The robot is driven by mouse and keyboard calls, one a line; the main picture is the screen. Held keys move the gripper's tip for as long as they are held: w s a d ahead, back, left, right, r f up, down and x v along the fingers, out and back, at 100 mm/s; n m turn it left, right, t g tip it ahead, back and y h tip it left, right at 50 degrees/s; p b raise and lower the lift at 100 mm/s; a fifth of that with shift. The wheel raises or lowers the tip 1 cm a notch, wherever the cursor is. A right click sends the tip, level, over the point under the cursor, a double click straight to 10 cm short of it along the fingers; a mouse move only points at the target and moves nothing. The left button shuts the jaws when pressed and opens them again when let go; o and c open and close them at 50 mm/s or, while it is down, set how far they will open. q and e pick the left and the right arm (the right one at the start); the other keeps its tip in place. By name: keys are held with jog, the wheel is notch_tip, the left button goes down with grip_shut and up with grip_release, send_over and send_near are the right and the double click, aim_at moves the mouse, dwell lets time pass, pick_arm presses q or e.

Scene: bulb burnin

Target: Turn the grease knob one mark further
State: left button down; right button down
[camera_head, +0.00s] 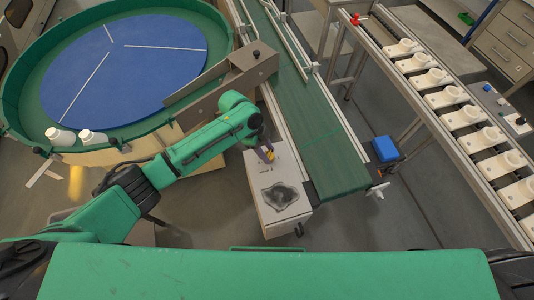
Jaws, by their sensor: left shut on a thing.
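My left arm reaches in from the left, and my left gripper (266,150) points down at the rear part of a white box (257,181) beside the green conveyor. The knob's marks and exact angle are too small and too covered to read. My right gripper is not in view.
A green-rimmed blue turntable (125,68) with two white pieces is at left. A rack (458,150) with several white holders stands at right.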

pick_arm(q)
jog(key=m+b, duration=0.2)
jog(key=m+g+b, duration=0.1)
jog(key=shift+w+f+m+y, duration=0.15)
jog(key=shift+f+m+y, duration=0.1)
jog(key=shift+m+y, duration=0.15)
jog(key=m+g+b, duration=0.1)
jog(key=m+b, duration=0.2)
jog(key=shift+d+m+y, duration=0.15)
jog(key=shift+m+y, duration=0.15)
jog(key=shift+y, duration=0.1)
jog(key=m+y+b, duration=0.1)
jog(key=m+b, duration=0.1)
jog(key=shift+r+m+g, duration=0.1)
jog(key=shift+m+g, duration=0.3)
jog(key=shift+m+b, duration=0.55)
jog(key=shift+m, duration=0.05)
jog(key=shift+r, duration=0.15)
jog(key=shift+c, duration=1.9)
grip_release()
jog(key=shift+w, duration=0.1)
